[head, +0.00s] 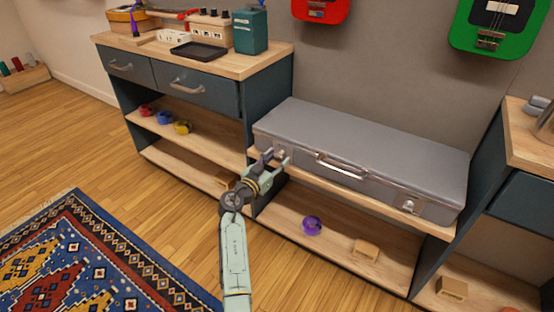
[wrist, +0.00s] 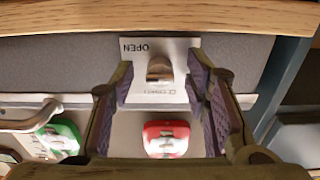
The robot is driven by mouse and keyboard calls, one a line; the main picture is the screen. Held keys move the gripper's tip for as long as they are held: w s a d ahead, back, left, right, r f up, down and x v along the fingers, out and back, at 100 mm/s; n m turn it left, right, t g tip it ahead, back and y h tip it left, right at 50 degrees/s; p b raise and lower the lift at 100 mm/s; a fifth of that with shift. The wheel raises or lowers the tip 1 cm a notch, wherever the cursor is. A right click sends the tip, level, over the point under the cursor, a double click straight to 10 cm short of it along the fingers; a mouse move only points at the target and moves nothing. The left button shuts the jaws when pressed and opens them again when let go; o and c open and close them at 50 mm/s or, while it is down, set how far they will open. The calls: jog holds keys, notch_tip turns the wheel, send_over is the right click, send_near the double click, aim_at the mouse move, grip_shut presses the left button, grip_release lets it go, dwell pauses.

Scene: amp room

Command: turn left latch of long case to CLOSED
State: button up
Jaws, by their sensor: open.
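The long grey case (head: 365,145) lies shut on top of the low shelf in the head view. Its left latch (head: 281,152) is at the front left corner, partly hidden by my gripper (head: 276,158). In the wrist view, which is upside down, the left latch (wrist: 160,68) is a metal knob on a white label plate (wrist: 185,50). The word OPEN (wrist: 135,47) reads inverted on the plate; the lettering below the knob is too small to read surely. My gripper (wrist: 160,92) is open, with a finger on each side of the knob and a gap visible beside it.
The case's handle (head: 342,166) and right latch (head: 408,205) are farther right. The wooden shelf edge (wrist: 150,15) runs close beside the latch. A purple ring (head: 312,225) and a wooden block (head: 365,249) sit on the lower shelf. A taller cabinet (head: 195,92) stands left.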

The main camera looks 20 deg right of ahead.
jog(key=shift+c, duration=0.3)
grip_shut()
jog(key=shift+n+b, duration=0.3)
jog(key=shift+n, duration=0.1)
jog(key=n+b, duration=0.1)
jog(key=n, duration=0.6)
jog(key=shift+s+d+r+n+b, duration=0.1)
jog(key=shift+r+n+b, duration=0.05)
jog(key=shift+n+b, duration=0.2)
jog(key=n+p, duration=0.1)
jog(key=n, duration=0.3)
jog(key=shift+r, duration=0.1)
jog(key=n+p, duration=0.1)
jog(key=n, duration=0.4)
jog(key=shift+p, duration=0.4)
jog(key=shift+n, duration=0.35)
